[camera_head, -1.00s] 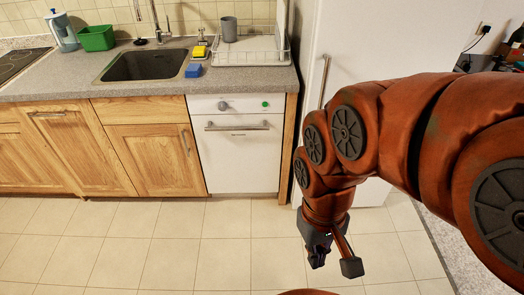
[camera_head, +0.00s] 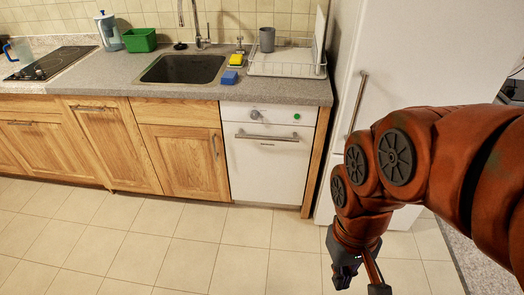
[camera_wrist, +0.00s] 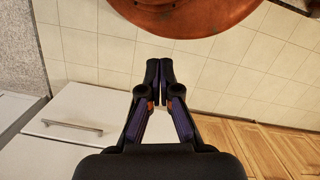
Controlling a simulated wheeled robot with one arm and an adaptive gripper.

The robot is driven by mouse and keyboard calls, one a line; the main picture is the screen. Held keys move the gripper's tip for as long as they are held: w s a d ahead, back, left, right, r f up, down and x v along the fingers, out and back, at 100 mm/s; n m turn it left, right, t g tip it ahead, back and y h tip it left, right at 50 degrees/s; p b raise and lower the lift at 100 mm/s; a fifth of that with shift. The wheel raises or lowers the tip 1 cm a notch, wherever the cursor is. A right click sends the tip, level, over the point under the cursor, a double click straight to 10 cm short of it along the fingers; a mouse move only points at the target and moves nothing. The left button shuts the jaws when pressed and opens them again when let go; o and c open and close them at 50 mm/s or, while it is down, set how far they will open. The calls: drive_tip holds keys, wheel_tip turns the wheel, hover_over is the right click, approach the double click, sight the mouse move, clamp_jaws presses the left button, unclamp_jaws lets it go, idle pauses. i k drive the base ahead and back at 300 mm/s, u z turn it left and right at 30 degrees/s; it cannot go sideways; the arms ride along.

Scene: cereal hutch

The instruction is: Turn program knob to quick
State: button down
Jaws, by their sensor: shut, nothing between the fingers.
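The program knob (camera_head: 255,114) is a small round grey knob on the top panel of a white dishwasher (camera_head: 262,172) in the head view. Its pointer setting and any program labels are too small to read. A green button (camera_head: 296,117) sits to its right, and a bar handle (camera_head: 267,138) runs below. My gripper (camera_head: 360,284) hangs low over the floor, to the right of the dishwasher and well apart from the knob. In the wrist view my gripper (camera_wrist: 160,72) has its black fingertips together, with nothing between them. The knob is not seen there.
A tall white fridge (camera_head: 345,150) with a vertical handle stands right of the dishwasher. Wooden cabinets (camera_head: 182,162) are on the left. The tiled floor (camera_head: 200,250) in front is clear.

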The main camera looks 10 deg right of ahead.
sight(254, 114)
drive_tip(key=u, duration=0.25)
drive_tip(key=i, duration=0.4)
drive_tip(key=u, duration=1.55)
